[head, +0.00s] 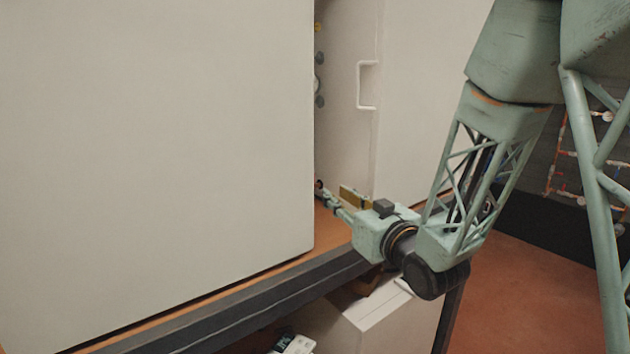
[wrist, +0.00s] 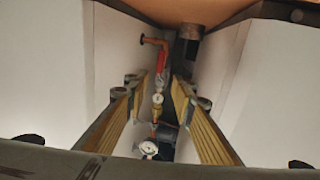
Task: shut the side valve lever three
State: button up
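My gripper (head: 338,202) reaches into the gap between two pale cabinet bodies in the head view. In the wrist view my gripper (wrist: 157,90) is open, with one yellow-padded finger on each side and a wide space between. Beyond and between the fingers runs a pipe with a red section (wrist: 162,58), which may be a valve lever; I cannot tell for sure. A small round gauge (wrist: 157,98) sits below it, and a larger one (wrist: 149,148) lies lower. No lever can be identified as number three. Nothing is seen held.
Pale cabinet walls stand close on the left (head: 160,130) and right (head: 425,100) of the gap. A white handle (head: 367,85) is on the inner panel. Small dark fittings (head: 319,85) line the left cabinet's edge. A dark-edged bench (head: 215,315) runs below.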

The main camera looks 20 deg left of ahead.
jog(key=p+x, duration=0.1)
jog(key=x, duration=1.2)
jog(key=shift+w+a, duration=0.2)
jog(key=shift+w, duration=0.05)
jog(key=shift+f, duration=0.1)
grip_shut()
